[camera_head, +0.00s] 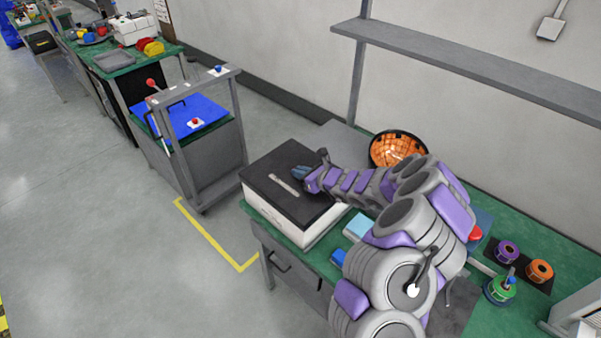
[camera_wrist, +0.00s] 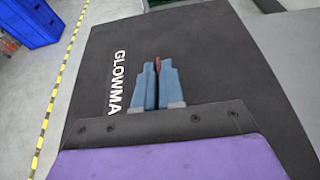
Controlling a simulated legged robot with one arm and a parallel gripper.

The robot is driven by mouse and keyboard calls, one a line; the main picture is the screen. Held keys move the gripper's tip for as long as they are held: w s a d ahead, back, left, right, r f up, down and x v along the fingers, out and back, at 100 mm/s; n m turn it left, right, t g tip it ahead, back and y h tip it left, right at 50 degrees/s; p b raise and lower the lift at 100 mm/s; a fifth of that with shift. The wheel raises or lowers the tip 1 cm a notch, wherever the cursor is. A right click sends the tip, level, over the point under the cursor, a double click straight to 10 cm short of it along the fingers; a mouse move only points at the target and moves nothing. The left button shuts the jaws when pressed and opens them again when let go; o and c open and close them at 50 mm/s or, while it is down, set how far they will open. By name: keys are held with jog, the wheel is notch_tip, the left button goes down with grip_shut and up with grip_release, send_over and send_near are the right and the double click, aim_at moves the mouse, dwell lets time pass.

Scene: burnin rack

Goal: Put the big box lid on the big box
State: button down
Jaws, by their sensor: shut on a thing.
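The big box lid (camera_head: 265,165) is a flat dark panel with a pale label strip. It covers the top of the white big box (camera_head: 283,222) at the near end of the green bench. I cannot tell whether its edges are fully seated. In the wrist view the lid (camera_wrist: 225,65) fills most of the picture, with white lettering beside my fingers. My gripper (camera_head: 299,172) is over the lid's right half. Its blue fingers (camera_wrist: 158,68) are close together at the lid, with a small dark red piece between their tips. The grasped part is mostly hidden.
An orange-lined bowl (camera_head: 398,149) stands behind my arm. A light blue box (camera_head: 357,227) lies right of the big box. Purple (camera_head: 507,251) and orange (camera_head: 540,271) spools sit further right. A shelf (camera_head: 470,65) overhangs the bench. A grey cart (camera_head: 200,150) stands left, across open floor.

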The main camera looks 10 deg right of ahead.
jog(key=shift+f, duration=0.2)
jog(key=c, duration=1.2)
grip_release()
jog(key=shift+o, duration=0.2)
jog(key=p+v, duration=0.3)
jog(key=v, duration=1.4)
jog(key=shift+d, duration=0.2)
jog(key=shift+s+f, duration=0.1)
